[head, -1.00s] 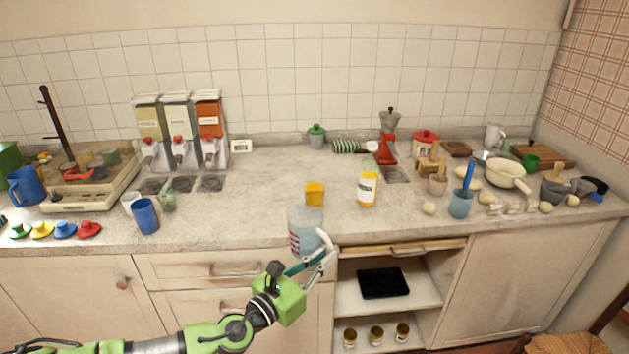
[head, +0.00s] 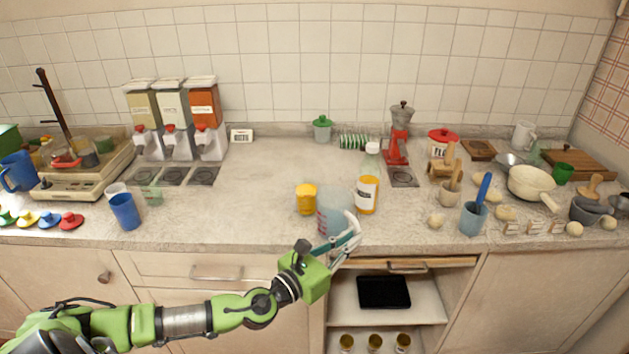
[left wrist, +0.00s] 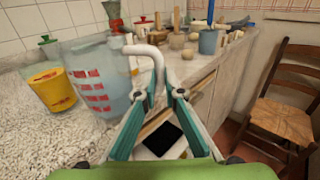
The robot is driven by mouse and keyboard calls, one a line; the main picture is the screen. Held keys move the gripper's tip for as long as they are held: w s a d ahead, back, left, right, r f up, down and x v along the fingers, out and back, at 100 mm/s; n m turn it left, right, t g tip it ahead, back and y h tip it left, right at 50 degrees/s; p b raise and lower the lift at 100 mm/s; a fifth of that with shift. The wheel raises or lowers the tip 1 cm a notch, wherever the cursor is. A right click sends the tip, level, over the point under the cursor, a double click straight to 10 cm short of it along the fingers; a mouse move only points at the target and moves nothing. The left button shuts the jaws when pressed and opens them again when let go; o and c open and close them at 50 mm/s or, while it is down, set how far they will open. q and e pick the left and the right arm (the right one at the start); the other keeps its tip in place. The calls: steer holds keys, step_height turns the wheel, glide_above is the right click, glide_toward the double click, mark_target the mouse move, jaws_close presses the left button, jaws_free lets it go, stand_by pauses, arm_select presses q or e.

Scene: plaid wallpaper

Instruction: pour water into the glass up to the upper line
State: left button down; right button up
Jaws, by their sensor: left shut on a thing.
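A clear bluish measuring jug (head: 330,222) with red marks is near the counter's front edge; it fills the left of the left wrist view (left wrist: 97,85). My left gripper (head: 350,238) is shut on the jug's pale handle (left wrist: 150,62). The jug looks roughly upright, and I cannot tell whether its base touches the counter. The water level inside is not clear. My right gripper is out of view.
A yellow container (head: 306,199) stands close behind the jug. A white-and-orange jar (head: 367,194) is to its right, with a clear white-capped bottle (head: 372,158) behind. A blue cup (head: 125,212) is at the left. The counter between cup and jug is clear. An open shelf (head: 385,315) lies below.

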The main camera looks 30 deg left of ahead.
arm_select(q)
steer(key=shift+s+a+r, duration=0.1)
steer(key=shift+s+r, duration=0.05)
steer(key=shift+s, duration=0.05)
steer(key=shift+s+r, duration=0.1)
steer(key=shift+r, duration=0.15)
step_height(320, 180, up, 13)
steer(key=n+g+p, duration=0.1)
steer(key=n+p, duration=0.6)
steer(key=p, duration=0.4)
glide_above(329, 230)
steer(key=shift+r, duration=0.15)
steer(key=shift+w+a+r+n+g+h, duration=0.15)
steer(key=shift+w+a+n+g, duration=0.15)
steer(key=shift+a+n, duration=0.3)
steer(key=shift+w+a+r+n+g+h, duration=0.2)
steer(key=shift+w+a+n, duration=0.15)
steer(key=shift+n, duration=0.35)
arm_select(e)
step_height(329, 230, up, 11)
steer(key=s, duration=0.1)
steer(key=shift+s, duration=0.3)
arm_select(q)
steer(key=shift+a, duration=0.1)
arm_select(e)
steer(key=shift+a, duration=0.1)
